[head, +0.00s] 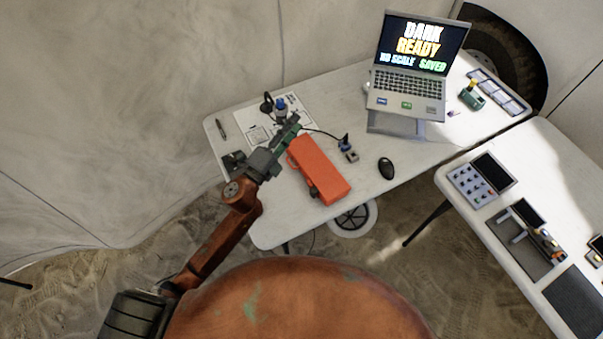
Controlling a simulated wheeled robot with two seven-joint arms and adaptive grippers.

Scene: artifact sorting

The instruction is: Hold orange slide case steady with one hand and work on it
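The orange slide case (322,170) lies shut on the white table in the head view, its long side slanting from upper left to lower right. Dark latches or fittings show along its lower left side. My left gripper (289,131) reaches in from the left and is at the upper left end of the case, over or beside it. Whether it touches the case, and whether its fingers are open or shut, I cannot tell. The gripper partly covers that end of the case. My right gripper is not in view.
A laptop (408,85) on a stand, a mouse (386,168), a small cabled device (348,150), a printed sheet (259,124) and a pen (221,129) share the table. A blue-topped item (281,104) stands just behind my gripper. A second table (460,207) with instruments is at right.

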